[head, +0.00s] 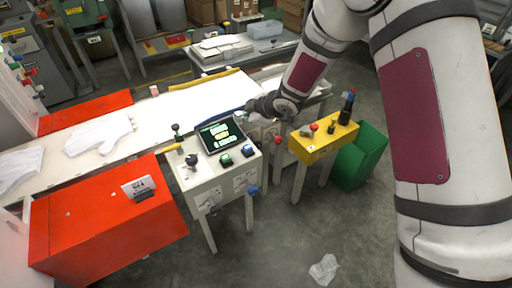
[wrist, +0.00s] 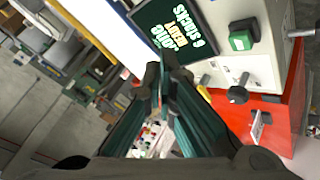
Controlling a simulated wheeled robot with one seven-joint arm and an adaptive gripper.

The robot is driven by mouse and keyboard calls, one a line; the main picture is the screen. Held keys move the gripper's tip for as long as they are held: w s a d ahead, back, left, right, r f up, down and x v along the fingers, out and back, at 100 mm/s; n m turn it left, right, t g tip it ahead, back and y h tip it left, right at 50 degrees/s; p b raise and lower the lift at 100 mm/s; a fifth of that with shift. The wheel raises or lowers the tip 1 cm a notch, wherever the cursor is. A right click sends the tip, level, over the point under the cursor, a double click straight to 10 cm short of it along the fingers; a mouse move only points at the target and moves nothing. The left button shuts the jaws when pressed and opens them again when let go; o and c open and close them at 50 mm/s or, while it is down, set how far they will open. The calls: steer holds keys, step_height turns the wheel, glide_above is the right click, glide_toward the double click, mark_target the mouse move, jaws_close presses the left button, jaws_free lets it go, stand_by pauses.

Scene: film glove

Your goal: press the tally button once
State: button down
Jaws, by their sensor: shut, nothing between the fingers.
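A white control stand (head: 203,178) carries a tilted dark screen (head: 221,133) with green and white text. A green button (head: 226,160), a blue button (head: 247,150) and a black knob (head: 191,160) are on its top. I cannot read which button is the tally button. My gripper (head: 250,107) is shut and empty, above the far right side of the stand. In the wrist view its fingers (wrist: 160,78) point beside the screen (wrist: 174,32), which reads "6 stacks". A green button (wrist: 240,40) lies to their right, apart from them.
A yellow box (head: 322,142) with a red button (head: 313,127) stands right of the stand, before a green bin (head: 362,158). A red cabinet (head: 100,225) is at the left. White gloves (head: 98,137) lie on the long white table behind. Crumpled film (head: 323,269) is on the floor.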

mark_target(246, 148)
steer(key=shift+f, duration=0.35)
steer(key=shift+f+b, duration=2)
steer(key=shift+f, duration=2.4)
steer(key=shift+f, duration=0.1)
steer(key=shift+f+b, duration=0.3)
steer(key=shift+s+f+b, duration=0.1)
steer(key=shift+f+b, duration=0.2)
steer(key=shift+f, duration=0.25)
steer(key=shift+r, duration=0.1)
steer(key=shift+r+p, duration=0.45)
steer(key=shift+r, duration=0.45)
